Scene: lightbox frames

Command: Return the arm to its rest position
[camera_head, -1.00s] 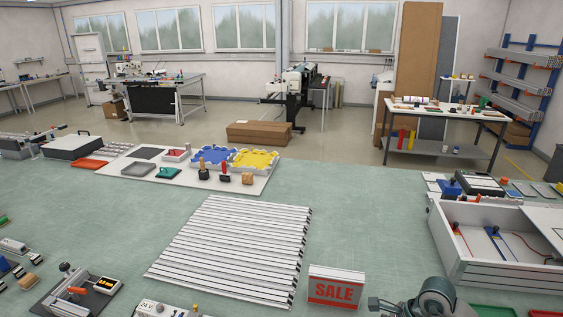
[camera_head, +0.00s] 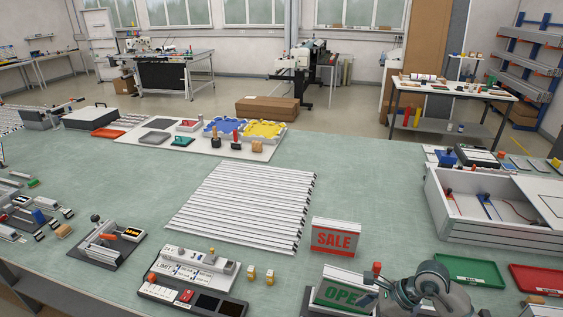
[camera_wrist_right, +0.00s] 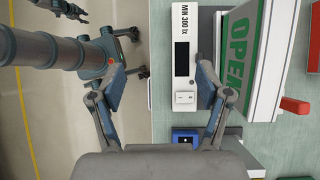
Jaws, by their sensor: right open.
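My right gripper (camera_wrist_right: 161,82) is open in the right wrist view, with its two fingers spread and nothing between them. In that view it is over the table edge, beside the light box with the green OPEN panel (camera_wrist_right: 237,45). In the head view, my right arm shows at the bottom right, in front of the OPEN sign (camera_head: 342,294) and partly covering it. I do not make out my left gripper in the head view.
A SALE sign (camera_head: 335,238) stands behind the OPEN sign. White rails (camera_head: 245,205) lie mid-table. A large open frame box (camera_head: 490,225), a green tray (camera_head: 468,270) and a red tray (camera_head: 537,280) are at the right. A control panel (camera_head: 195,280) sits at the front. Bare green table lies between.

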